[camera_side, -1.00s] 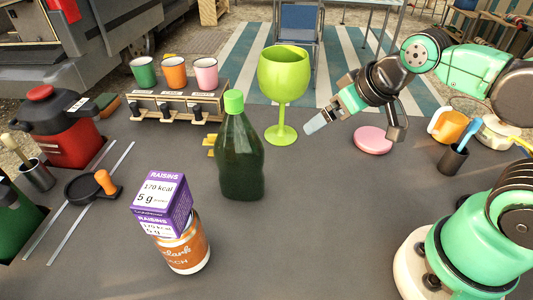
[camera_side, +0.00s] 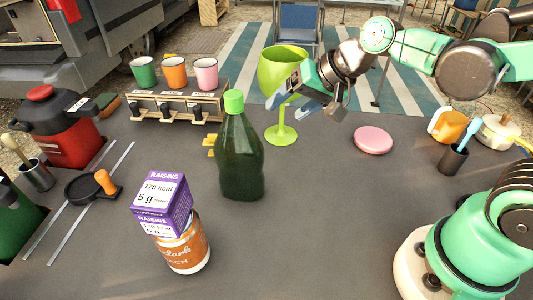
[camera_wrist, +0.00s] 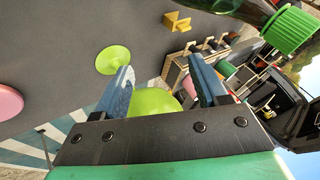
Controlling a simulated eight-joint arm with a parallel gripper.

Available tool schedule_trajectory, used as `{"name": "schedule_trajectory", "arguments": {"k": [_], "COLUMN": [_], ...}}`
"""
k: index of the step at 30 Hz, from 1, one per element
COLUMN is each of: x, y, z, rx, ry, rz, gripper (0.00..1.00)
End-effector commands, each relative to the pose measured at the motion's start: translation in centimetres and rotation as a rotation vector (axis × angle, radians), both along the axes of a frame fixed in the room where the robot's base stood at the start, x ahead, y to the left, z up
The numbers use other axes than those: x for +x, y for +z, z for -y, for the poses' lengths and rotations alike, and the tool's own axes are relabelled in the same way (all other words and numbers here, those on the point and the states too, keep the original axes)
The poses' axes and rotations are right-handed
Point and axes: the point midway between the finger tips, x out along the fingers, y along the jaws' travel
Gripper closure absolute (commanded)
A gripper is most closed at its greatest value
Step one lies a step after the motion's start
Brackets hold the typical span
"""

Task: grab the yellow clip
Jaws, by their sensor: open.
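The yellow clip (camera_side: 211,145) lies on the grey table, partly hidden behind the dark green bottle (camera_side: 241,160) in the side view. In the wrist view the clip (camera_wrist: 177,22) shows whole, lying on the table beyond my fingertips. My gripper (camera_side: 278,103) is open, in the air beside the lime green goblet (camera_side: 284,72) and right of the clip. In the wrist view my gripper (camera_wrist: 163,78) has its two blue fingers apart, with the goblet's bowl (camera_wrist: 154,101) showing below and between them and its round foot (camera_wrist: 113,59) on the table to the left.
A rack (camera_side: 176,108) with green, orange and pink cups stands behind the clip. A raisins box (camera_side: 163,199) sits on an orange can (camera_side: 184,250) at the front. A pink disc (camera_side: 373,140) lies right of the goblet. The table's front middle is clear.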

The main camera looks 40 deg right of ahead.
Motion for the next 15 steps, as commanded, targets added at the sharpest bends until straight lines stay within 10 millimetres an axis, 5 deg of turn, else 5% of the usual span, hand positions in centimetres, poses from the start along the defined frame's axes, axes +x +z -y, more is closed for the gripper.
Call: {"name": "schedule_trajectory", "arguments": {"k": [6,15], "x": [5.9,11.4], "y": [-0.9,-4.3], "z": [-3.8,-7.4], "rx": [0.556,1.263], "ry": [-0.298,-0.633], "rz": [-0.142,-0.489], "gripper": [0.34,0.34]}}
